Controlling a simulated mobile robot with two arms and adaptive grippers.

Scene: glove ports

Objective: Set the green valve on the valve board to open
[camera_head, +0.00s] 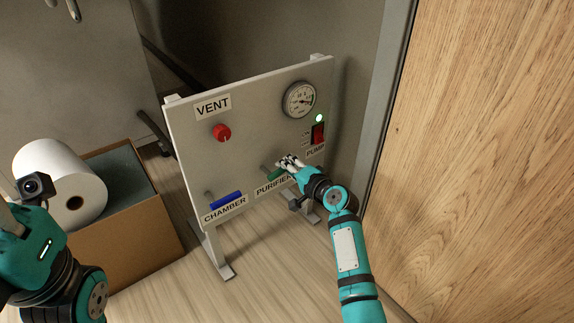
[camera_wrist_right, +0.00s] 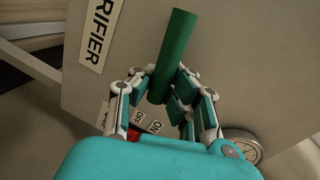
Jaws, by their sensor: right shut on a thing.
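The valve board (camera_head: 185,127) is a pale upright panel on feet. The green valve (camera_head: 275,174) is a lever handle above the PURIFIER label (camera_head: 272,185). My right gripper (camera_head: 288,164) is at this handle and hides part of it. In the right wrist view the green handle (camera_wrist_right: 176,50) runs between the fingers of my right gripper (camera_wrist_right: 165,90), which is shut on it. The free end of the handle sticks out past the fingers. My left arm shows at the lower left of the head view, but its fingers are out of the picture.
The board also carries a red VENT knob (camera_head: 221,132), a blue CHAMBER handle (camera_head: 226,200), a gauge (camera_head: 299,99) and a red PUMP switch (camera_head: 318,134) with a lit green lamp (camera_head: 319,118). A cardboard box (camera_head: 138,246) and white roll (camera_head: 62,178) stand left; a wooden door (camera_head: 480,150) stands right.

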